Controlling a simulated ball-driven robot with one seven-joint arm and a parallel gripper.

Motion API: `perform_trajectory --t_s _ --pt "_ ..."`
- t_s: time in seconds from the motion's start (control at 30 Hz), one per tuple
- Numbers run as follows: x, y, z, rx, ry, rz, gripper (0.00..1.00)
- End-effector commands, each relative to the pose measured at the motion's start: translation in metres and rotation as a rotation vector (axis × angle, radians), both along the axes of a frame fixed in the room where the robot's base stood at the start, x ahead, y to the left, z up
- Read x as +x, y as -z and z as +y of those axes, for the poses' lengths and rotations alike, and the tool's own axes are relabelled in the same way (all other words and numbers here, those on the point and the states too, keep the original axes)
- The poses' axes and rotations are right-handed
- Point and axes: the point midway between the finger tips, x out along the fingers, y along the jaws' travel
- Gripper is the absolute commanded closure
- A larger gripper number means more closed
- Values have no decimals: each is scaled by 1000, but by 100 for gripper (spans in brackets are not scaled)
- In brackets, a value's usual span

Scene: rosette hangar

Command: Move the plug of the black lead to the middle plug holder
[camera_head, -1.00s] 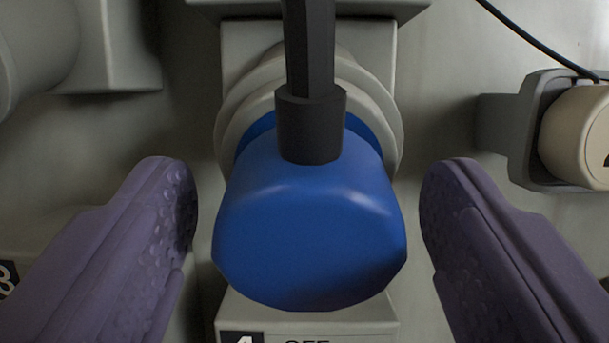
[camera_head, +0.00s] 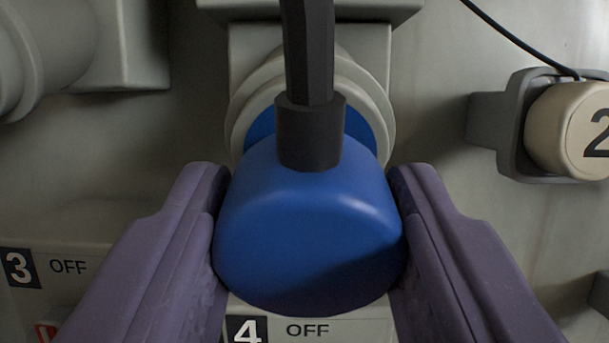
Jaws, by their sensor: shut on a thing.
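A blue plug (camera_head: 307,230) with a thick black lead (camera_head: 308,60) fills the middle of the view. The lead leaves the top of the plug through a black collar and runs up out of the picture. The plug's far end is in a round pale grey socket (camera_head: 240,110) on the wall. My gripper (camera_head: 309,225) is shut on the blue plug, one purple finger against its left side and one against its right. I cannot tell which thing here is the middle plug holder.
A cream plug marked 2 (camera_head: 575,130) sits in a grey holder (camera_head: 515,125) at the right, with a thin black cable (camera_head: 515,35) rising from it. Labels 3 OFF (camera_head: 45,267) and 4 OFF (camera_head: 280,329) are below. Another grey socket (camera_head: 50,50) is at upper left.

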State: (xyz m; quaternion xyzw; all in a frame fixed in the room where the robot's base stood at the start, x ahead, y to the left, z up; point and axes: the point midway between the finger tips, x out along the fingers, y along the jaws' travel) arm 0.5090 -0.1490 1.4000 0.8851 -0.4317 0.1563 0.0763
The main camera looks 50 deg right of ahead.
Motion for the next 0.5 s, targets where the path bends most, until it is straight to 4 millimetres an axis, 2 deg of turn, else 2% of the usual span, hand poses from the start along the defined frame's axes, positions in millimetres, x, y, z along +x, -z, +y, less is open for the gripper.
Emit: perform_trajectory --t_s 0.5 --pt "-12 8 15 0 0 0 100"
